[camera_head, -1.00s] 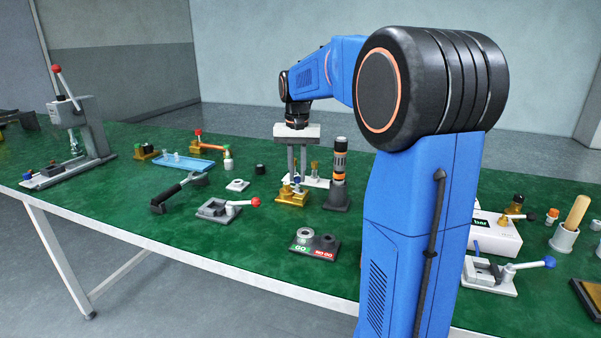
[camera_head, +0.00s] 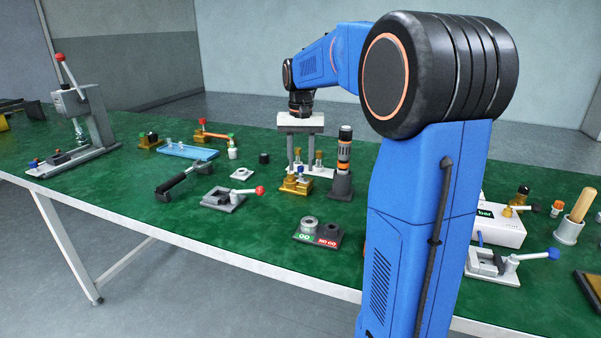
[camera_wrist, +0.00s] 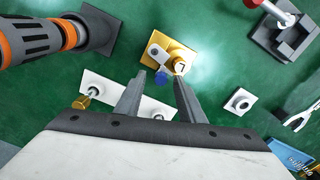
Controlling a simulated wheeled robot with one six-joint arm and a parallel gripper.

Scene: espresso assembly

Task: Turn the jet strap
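A brass block (camera_wrist: 182,50) lies below my gripper in the wrist view. A small pale metal strap (camera_wrist: 157,52), which looks like the jet strap, lies on top of it, beside a round face with a dark mark. A blue knob (camera_wrist: 160,78) shows at the block's near edge. My gripper (camera_wrist: 159,80) is open, its two grey fingers apart, with the blue knob appearing between the tips. I cannot tell whether either finger touches it. In the head view the brass block (camera_head: 294,187) stands under my gripper (camera_head: 301,165); the strap is too small to make out there.
A dark stand with an orange-banded tool (camera_head: 342,178) is close on the right. A white plate with brass-topped posts (camera_wrist: 157,108) lies close to the fingers. A grey clamp fixture with a red knob (camera_head: 225,200) and a GO/NO GO gauge (camera_head: 317,232) stand nearer the table's front.

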